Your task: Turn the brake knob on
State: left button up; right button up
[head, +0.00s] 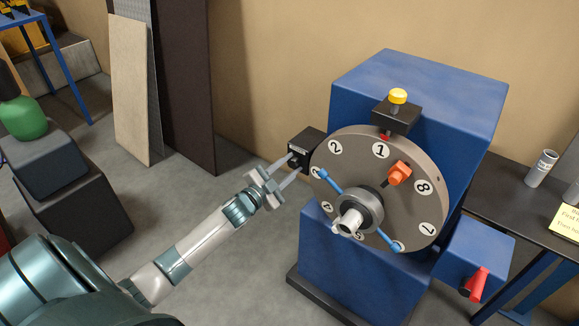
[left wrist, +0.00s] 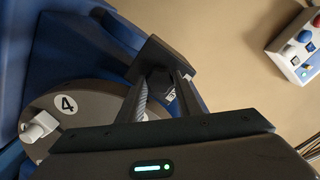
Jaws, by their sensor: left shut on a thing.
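A dark block that I take for the brake knob's housing (head: 314,139) sits at the left edge of a round grey numbered dial (head: 400,215) on a blue machine. My left gripper (head: 293,164) reaches it from the lower left. In the left wrist view, the two fingers stand on either side of a small dark knob (left wrist: 160,86) with a pale mark, and are shut on it. The housing shows behind it (left wrist: 157,56). Fingers partly hide the knob, and I cannot read its setting. My right gripper is not in view.
The dial carries an orange knob (head: 398,173) and a hub with blue-tipped bars (head: 357,212). A black box with a yellow button (head: 397,97) sits on top. A red handle (head: 475,284) is at lower right. A button box (left wrist: 300,47) hangs on the wall.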

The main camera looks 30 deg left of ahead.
pick_arm(q)
jog(key=shift+f, duration=0.1)
jog(key=o, duration=1)
jog(key=shift+o, duration=0.2)
